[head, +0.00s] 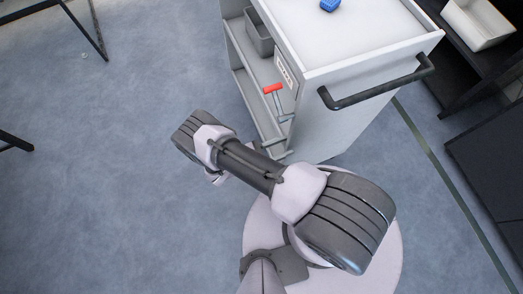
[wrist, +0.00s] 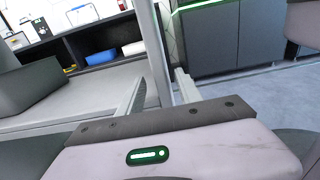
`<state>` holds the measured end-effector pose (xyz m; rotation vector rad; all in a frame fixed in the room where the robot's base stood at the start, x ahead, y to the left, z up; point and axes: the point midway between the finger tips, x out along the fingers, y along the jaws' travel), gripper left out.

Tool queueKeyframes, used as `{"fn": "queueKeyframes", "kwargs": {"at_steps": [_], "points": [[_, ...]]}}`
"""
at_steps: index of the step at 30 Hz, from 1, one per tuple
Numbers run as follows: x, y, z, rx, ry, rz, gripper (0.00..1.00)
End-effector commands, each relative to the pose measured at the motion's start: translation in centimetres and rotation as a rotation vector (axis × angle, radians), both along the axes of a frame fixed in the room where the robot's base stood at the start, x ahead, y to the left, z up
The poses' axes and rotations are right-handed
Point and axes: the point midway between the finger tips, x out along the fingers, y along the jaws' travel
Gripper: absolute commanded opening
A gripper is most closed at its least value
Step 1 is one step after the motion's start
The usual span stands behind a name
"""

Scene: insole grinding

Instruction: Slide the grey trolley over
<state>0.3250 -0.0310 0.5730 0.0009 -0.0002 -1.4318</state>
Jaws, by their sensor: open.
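The grey trolley (head: 335,110) stands at the upper middle of the head view, with a pale top tray and a black bar handle (head: 378,85) on its near right end. In the wrist view a pale upright post (wrist: 152,45), apparently part of the trolley, runs down between the two fingers of my gripper (wrist: 161,77). The fingers are apart, one on each side of the post. I cannot tell whether either touches it.
A blue object (head: 330,5) lies on the trolley top. A grey bin (head: 259,33) and a red-handled tool (head: 273,89) are at its open side. Dark shelving with a white bin (head: 478,22) stands to the right. The floor (head: 110,150) on the left is mostly clear.

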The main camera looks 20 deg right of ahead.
Motion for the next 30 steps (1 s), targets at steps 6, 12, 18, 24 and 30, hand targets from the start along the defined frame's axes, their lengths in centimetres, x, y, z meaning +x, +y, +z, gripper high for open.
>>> {"fn": "queueKeyframes", "kwargs": {"at_steps": [6,12,18,24,30], "points": [[-0.7,5.2,-0.1,0.000,-0.001,0.003,0.42],[-1.1,8.1,-0.1,0.000,-0.001,0.001,0.42],[-1.3,8.9,0.0,-0.001,0.001,-0.001,0.42],[-1.3,8.8,0.0,-0.001,0.001,-0.001,0.42],[-1.3,8.8,0.0,-0.001,0.001,-0.001,0.42]]}}
